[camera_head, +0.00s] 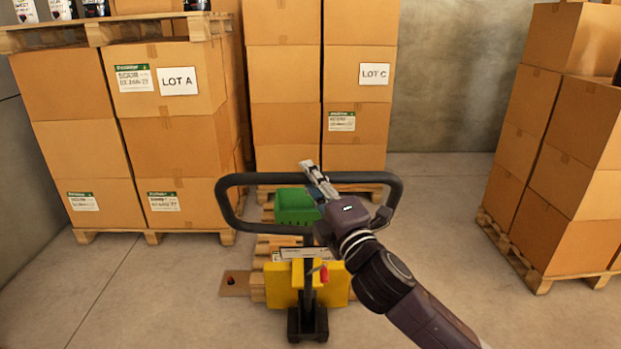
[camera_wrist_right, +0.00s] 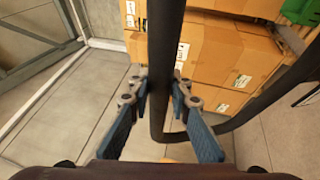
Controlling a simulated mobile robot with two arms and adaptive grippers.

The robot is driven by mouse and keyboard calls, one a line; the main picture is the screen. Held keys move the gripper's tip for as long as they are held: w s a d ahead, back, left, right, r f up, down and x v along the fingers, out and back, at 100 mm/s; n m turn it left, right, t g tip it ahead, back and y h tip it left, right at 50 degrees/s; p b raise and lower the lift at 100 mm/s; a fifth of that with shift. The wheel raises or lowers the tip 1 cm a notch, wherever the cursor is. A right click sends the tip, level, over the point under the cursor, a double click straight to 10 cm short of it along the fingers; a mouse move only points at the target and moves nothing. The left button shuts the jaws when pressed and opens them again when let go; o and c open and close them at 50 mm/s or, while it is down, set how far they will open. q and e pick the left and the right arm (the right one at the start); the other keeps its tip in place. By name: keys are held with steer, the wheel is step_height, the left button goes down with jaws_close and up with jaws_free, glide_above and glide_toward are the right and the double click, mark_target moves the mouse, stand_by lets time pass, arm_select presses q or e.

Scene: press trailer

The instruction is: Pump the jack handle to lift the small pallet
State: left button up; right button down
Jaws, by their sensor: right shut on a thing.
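The pallet jack stands in front of me, with its black loop handle (camera_head: 232,205) raised toward me and its yellow body (camera_head: 283,284) low behind it. My right gripper (camera_head: 309,166) is at the top bar of the loop, near its middle. In the right wrist view its two blue fingers (camera_wrist_right: 165,100) close around the black bar (camera_wrist_right: 166,60). The small pallet (camera_head: 266,247) lies low behind the jack, partly hidden by the handle and jack body. A green crate (camera_head: 292,206) sits over it. My left gripper is not in view.
Stacked cartons on pallets stand behind, marked LOT A (camera_head: 179,81) and LOT C (camera_head: 374,74). Another carton stack (camera_head: 559,215) stands on a pallet at the right. Bare concrete floor (camera_head: 437,215) is open between the jack and the right stack, and also at the front left.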

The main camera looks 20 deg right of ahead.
steer(key=shift+s+a+f, duration=0.25)
steer(key=shift+s+f, duration=0.15)
steer(key=shift+s, duration=0.3)
steer(key=c, duration=1.7)
jaws_free()
steer(key=shift+c, duration=0.2)
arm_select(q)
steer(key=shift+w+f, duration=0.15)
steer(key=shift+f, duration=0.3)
arm_select(e)
steer(key=v, duration=0.7)
steer(key=shift+s, duration=0.2)
steer(key=shift+d+f, duration=0.1)
steer(key=shift+f, duration=0.05)
